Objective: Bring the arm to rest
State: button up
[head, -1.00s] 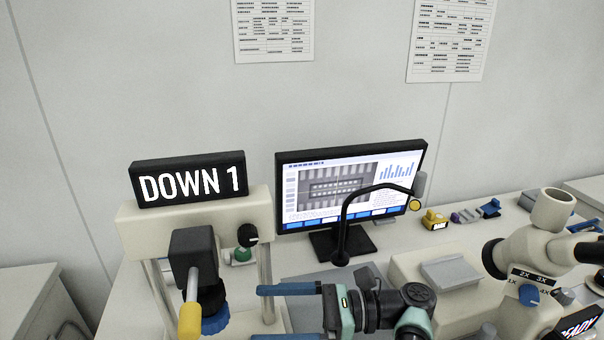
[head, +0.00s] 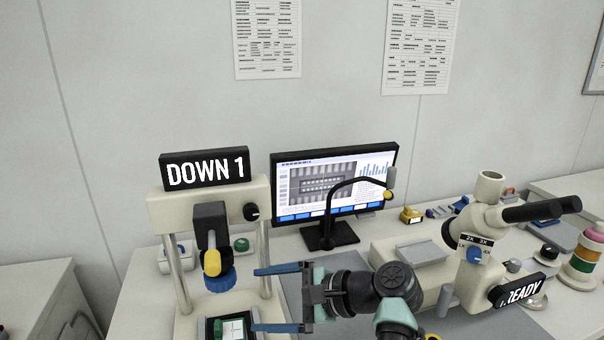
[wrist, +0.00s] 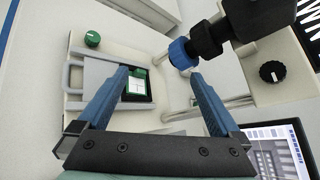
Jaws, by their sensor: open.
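My gripper (head: 258,299) is open, with its two blue fingers spread apart and nothing between them that I can see. In the head view it points left, in front of the press-like machine with the "DOWN 1" sign (head: 204,168). The wrist view shows the same open gripper (wrist: 160,78) facing that machine's base. A green-framed piece with a white square (wrist: 137,85) sits in a dark recess of a grey tray there. In the head view the fingers lie just right of this green piece (head: 232,328); I cannot tell the exact gap.
A monitor (head: 390,160) stands behind my arm, with a black gooseneck lamp (head: 330,210) before it. A microscope (head: 490,225) with a "READY" sign (head: 520,290) stands at right. The machine's yellow-tipped handle (head: 212,263) hangs above the base. The grey mat (head: 345,262) has some free room.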

jog(key=w+d+r+n+t+h+p, duration=0.15)
jog(key=r+n+t+h, duration=0.25)
jog(key=r+t, duration=0.55)
jog(key=d+r+n+t+h+b, duration=0.1)
jog(key=d+r+n+t+h, duration=0.25)
jog(key=r, duration=1.15)
jog(key=s+r+n+t+h+p, duration=0.1)
jog(key=s+r+n+t+h, duration=0.4)
jog(key=s+r, duration=1.6)
jog(key=d+n+t, duration=0.1)
jog(key=t, duration=0.4)
